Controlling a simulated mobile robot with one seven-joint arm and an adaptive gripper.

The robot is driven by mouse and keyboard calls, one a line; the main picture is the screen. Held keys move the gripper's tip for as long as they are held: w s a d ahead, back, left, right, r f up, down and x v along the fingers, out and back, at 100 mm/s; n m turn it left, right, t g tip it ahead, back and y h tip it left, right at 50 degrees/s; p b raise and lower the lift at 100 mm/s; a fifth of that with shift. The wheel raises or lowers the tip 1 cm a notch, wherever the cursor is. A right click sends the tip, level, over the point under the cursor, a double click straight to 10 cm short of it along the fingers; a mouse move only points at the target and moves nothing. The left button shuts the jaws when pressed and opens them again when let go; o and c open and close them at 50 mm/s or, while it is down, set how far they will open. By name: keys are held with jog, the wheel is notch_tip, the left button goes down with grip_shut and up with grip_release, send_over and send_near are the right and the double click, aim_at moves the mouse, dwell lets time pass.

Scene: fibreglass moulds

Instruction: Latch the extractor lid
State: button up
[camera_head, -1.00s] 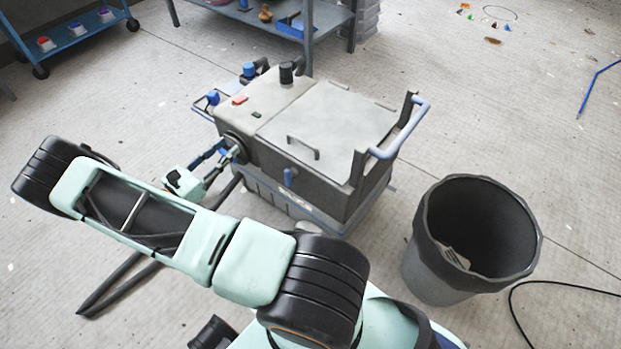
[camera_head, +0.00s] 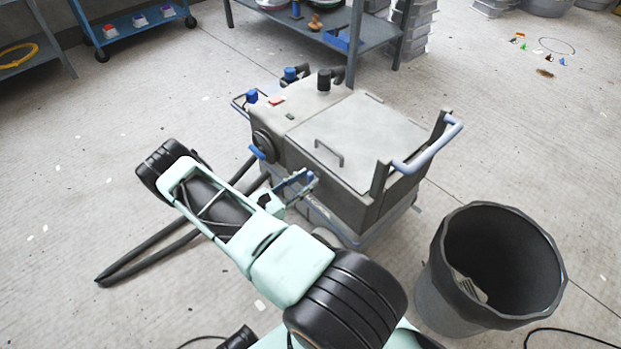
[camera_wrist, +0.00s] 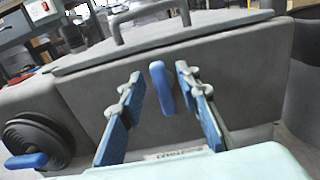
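The grey extractor (camera_head: 340,185) stands on the floor, its flat lid (camera_head: 358,138) lying down on top with a grey handle (camera_head: 329,153). In the wrist view the lid (camera_wrist: 200,32) looks closed along its front edge, though I cannot tell if a small gap remains. A blue latch (camera_wrist: 161,88) hangs on the front face below the lid handle, pointing downward. My gripper (camera_wrist: 163,105) is open, with its blue-padded fingers on either side of the latch, apart from it. In the head view my gripper (camera_head: 300,183) is close to the front face and hides the latch.
A second blue lever (camera_wrist: 27,160) sits by the round black port (camera_wrist: 38,140) at the left. A dark bin (camera_head: 490,270) stands right of the extractor. A blue push handle (camera_head: 428,150) rises at its right end. A shelf (camera_head: 330,35) stands behind.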

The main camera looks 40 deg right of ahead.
jog(key=shift+w+d, duration=0.1)
jog(key=shift+d, duration=1.05)
grip_shut()
